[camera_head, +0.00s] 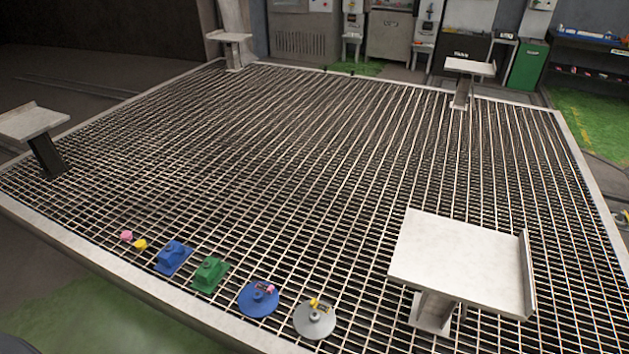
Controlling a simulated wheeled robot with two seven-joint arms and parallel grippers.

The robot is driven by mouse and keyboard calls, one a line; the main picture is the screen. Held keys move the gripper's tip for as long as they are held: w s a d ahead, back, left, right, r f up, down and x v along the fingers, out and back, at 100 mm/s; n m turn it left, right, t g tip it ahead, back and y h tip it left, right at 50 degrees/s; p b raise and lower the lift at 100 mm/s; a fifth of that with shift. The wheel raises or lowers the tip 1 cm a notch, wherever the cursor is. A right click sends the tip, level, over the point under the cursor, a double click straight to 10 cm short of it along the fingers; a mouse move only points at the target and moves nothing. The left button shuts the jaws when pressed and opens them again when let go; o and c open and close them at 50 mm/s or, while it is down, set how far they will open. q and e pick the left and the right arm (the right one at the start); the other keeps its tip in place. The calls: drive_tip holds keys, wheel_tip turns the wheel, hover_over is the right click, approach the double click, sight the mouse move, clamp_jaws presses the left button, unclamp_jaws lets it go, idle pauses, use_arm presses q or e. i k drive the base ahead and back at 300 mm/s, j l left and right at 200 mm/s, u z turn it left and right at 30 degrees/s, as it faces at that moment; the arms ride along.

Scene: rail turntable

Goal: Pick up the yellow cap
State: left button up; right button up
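A small yellow cap (140,244) lies on the metal grating (300,190) near its front left edge. A pink cap (126,236) lies just to its upper left, very close to it. A blue block-like part (173,257) stands to its right. Another small yellow piece (314,303) sits on a grey disc (315,321) farther right; its exact shape is too small to tell. Neither of my grippers shows in the head view.
A green block-like part (209,274) and a blue disc (258,299) with a small pinkish piece continue the row. A pale stand (455,258) rises at the front right, another (32,122) at the left. The grating behind the row is clear.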

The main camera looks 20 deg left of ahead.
sight(140, 245)
drive_tip(key=u, duration=0.95)
